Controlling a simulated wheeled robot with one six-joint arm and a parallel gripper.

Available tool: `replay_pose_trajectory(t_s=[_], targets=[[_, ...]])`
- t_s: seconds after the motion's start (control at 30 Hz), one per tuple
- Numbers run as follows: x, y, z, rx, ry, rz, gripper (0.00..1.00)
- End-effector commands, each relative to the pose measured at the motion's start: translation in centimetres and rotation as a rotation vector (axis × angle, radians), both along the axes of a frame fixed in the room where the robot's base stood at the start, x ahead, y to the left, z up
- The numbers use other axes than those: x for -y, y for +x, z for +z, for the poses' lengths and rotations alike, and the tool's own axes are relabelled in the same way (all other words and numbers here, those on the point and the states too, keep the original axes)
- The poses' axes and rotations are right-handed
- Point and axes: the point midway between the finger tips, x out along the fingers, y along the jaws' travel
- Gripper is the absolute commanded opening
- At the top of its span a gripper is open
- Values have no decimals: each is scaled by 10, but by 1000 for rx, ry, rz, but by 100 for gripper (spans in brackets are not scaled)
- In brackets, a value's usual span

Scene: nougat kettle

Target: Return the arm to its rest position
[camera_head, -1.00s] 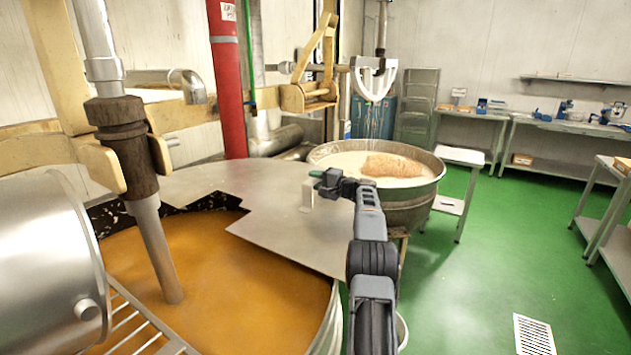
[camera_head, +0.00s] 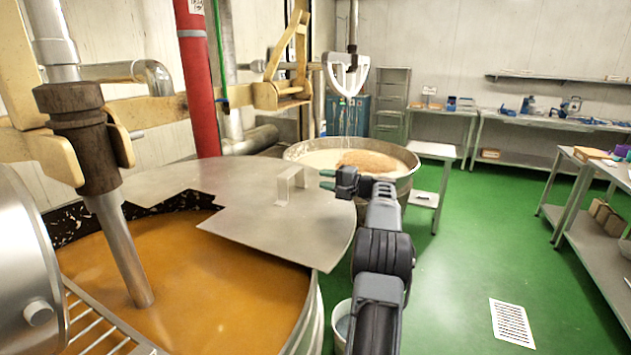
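My arm reaches up from the bottom of the head view. My gripper (camera_head: 327,180) points left, its two green-tipped fingers apart with nothing seen between them. It is just right of the upright pale handle (camera_head: 290,184) on the flat metal lid (camera_head: 240,190), with a gap between them. The lid covers the back and right part of the large kettle (camera_head: 312,318), leaving the orange-brown mass (camera_head: 210,275) in front uncovered. The gripper's far side is hidden.
A brown stirrer shaft (camera_head: 80,130) rises at left. A bucket (camera_head: 342,320) is beside my arm. Green floor (camera_head: 455,260) is open at right; benches (camera_head: 560,125) line the wall.

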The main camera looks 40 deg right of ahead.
Motion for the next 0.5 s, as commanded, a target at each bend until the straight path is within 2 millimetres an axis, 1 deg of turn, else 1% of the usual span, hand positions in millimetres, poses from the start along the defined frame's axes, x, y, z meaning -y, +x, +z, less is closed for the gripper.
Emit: replay_pose_trajectory(t_s=[0.17, 0.5], targets=[[2, -6, 0, 0, 0, 1, 32], [3, -7, 0, 0, 0, 1, 32]])
